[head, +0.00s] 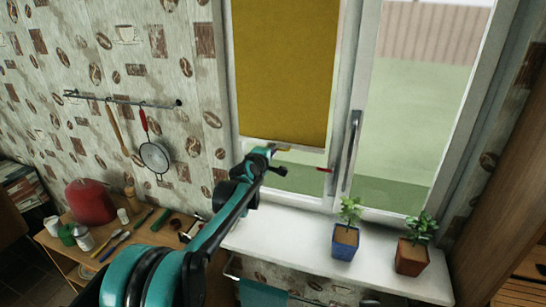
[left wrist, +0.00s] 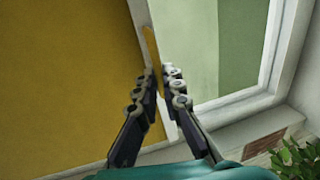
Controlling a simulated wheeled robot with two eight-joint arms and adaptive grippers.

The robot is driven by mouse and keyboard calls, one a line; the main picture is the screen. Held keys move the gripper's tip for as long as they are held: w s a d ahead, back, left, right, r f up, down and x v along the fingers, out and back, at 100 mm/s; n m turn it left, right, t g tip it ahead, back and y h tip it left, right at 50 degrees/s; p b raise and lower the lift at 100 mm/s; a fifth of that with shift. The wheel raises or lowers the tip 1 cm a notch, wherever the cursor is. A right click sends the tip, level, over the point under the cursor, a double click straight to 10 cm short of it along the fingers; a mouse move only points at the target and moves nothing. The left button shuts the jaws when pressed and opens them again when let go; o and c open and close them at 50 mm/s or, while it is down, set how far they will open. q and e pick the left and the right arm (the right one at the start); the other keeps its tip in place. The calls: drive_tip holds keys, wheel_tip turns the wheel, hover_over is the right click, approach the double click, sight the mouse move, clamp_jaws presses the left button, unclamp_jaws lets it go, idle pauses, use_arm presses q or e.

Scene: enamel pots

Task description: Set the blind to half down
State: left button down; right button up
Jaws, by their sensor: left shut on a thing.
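The blind (head: 285,70) is a mustard-yellow sheet over the left window pane. It hangs down over most of the pane, with a strip of glass clear below it. A pale bar (head: 310,147) runs along its lower edge. In the left wrist view the blind (left wrist: 65,75) fills the left side. My left gripper (head: 274,158) is at the blind's lower edge, shut on a small ochre pull tab (left wrist: 151,45) there. The fingers (left wrist: 160,78) partly hide the tab and bar. My right gripper is not in view.
A small red marker (head: 322,169) sits on the window frame right of the blind, near the window handle (head: 351,150). A blue-potted plant (head: 345,242) and a brown-potted plant (head: 411,256) stand on the sill (head: 290,238). A rail (head: 125,101) with utensils hangs at left.

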use_arm(q)
wheel_tip(320, 180, up, 31)
drive_tip(key=p, duration=1.8)
drive_tip(key=shift+r, duration=0.15)
drive_tip(key=c, duration=1.6)
unclamp_jaws()
drive_tip(key=shift+c, duration=0.2)
drive_tip(key=v, duration=1.2)
